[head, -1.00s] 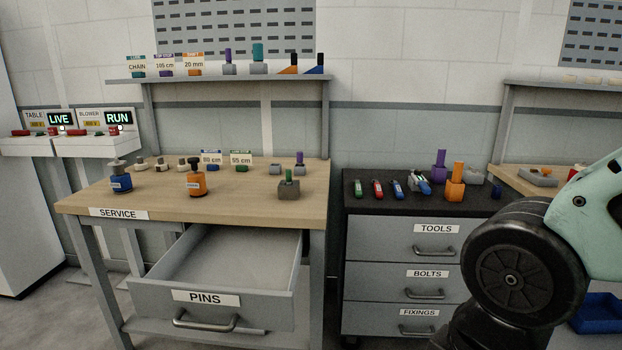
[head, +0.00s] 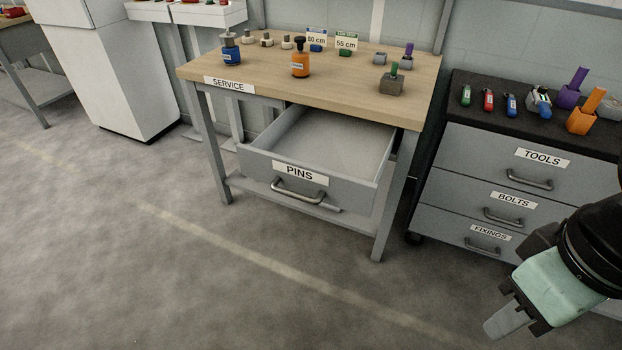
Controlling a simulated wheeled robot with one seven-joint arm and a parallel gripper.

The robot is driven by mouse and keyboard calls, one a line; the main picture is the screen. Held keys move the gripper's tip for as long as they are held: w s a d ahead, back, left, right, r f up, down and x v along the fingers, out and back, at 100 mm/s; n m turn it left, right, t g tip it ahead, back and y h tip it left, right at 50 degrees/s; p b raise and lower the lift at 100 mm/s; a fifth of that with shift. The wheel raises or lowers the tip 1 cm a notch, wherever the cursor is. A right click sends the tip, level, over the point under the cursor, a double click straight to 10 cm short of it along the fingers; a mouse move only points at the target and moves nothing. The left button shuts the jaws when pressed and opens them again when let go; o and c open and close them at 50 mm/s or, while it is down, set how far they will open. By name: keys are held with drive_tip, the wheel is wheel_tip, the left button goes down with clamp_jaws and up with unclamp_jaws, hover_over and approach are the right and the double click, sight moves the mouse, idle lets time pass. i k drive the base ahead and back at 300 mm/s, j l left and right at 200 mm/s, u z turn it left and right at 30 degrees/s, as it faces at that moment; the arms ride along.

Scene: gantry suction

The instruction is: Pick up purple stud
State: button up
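A small purple stud (head: 409,49) stands upright in a grey block (head: 407,62) at the back right of the wooden service table. A larger purple piece (head: 571,89) stands tilted in the picture on the black-topped cabinet, behind an orange one. I cannot tell from their looks which of the two is the named stud. My gripper (head: 503,323) is at the lower right, over the floor in front of the cabinet, well apart from both. Its grey finger end points down-left; the gap between the fingers cannot be made out.
The PINS drawer (head: 285,170) stands open and looks empty under the service table (head: 300,85). A green stud in a grey block (head: 391,84) sits near the table's right front edge. The drawer cabinet (head: 470,160) is shut. The floor at left and front is clear.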

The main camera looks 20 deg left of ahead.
sight(409, 47)
drive_tip(key=i+u, duration=0.1)
drive_tip(key=i, duration=1)
drive_tip(key=i+l+u, duration=0.1)
drive_tip(key=i, duration=0.95)
drive_tip(key=l, duration=0.1)
